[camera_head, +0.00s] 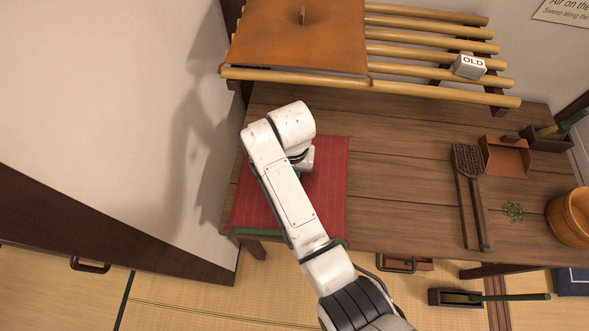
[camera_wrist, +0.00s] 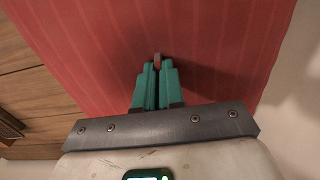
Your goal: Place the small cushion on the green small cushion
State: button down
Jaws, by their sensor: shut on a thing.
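A red striped small cushion (camera_head: 325,195) lies flat at the left end of the wooden table. Under its front edge shows a thin strip of green (camera_head: 245,231), which looks like the green small cushion, mostly hidden beneath the red one. My gripper (camera_wrist: 157,72) has its teal fingers closed on a small upright tab at the middle of the red cushion, which fills the wrist view (camera_wrist: 215,50). In the head view my arm hides most of the gripper and part of the red cushion.
A slatted bamboo rack (camera_head: 440,88) above the table holds an orange-brown cushion (camera_head: 300,40) and a grey block marked OLD (camera_head: 469,66). A brush (camera_head: 471,190), dustpan (camera_head: 506,157), green sprig (camera_head: 514,211) and wooden tub (camera_head: 572,215) stand right. The table's middle is clear.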

jog(key=c, duration=1.2)
grip_release()
jog(key=shift+c, duration=0.2)
notch_tip(320, 180, up, 12)
jog(key=shift+p, duration=0.4)
jog(key=shift+d, duration=0.1)
